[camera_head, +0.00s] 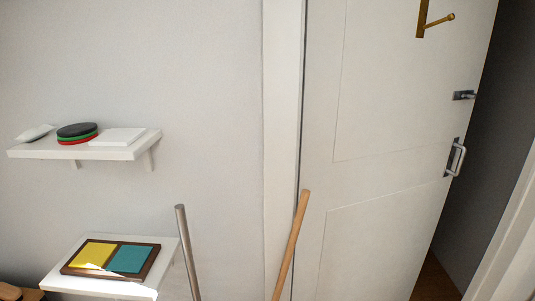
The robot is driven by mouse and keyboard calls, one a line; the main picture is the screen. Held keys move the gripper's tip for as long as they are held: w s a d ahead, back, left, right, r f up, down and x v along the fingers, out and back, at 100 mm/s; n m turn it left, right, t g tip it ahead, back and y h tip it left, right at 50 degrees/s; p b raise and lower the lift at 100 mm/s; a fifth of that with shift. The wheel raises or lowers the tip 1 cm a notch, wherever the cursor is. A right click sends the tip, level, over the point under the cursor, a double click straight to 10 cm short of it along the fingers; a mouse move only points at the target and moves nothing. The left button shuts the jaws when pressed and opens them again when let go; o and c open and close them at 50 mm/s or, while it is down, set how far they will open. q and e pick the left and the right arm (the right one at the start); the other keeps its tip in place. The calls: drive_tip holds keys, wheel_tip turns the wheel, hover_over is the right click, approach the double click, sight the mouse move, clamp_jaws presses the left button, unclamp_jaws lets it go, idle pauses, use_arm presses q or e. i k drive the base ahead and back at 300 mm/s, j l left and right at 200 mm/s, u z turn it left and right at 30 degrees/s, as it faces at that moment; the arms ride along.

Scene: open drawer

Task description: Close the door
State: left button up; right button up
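A white panelled door (385,180) fills the right half of the head view. It stands ajar, with a dark gap between its right edge and the white frame (510,250). A metal pull handle (456,158) sits near its right edge, with a small dark latch (464,95) above it. A brass hook (433,20) is fixed near the top. Neither of my grippers shows in the view.
A wooden stick (292,243) and a grey metal pole (187,250) stand upright before the wall and door. Two white shelves, an upper (120,151) and a lower (165,268), jut from the left wall with small items on them.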

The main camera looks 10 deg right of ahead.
sight(386, 116)
drive_tip(key=z, duration=1.3)
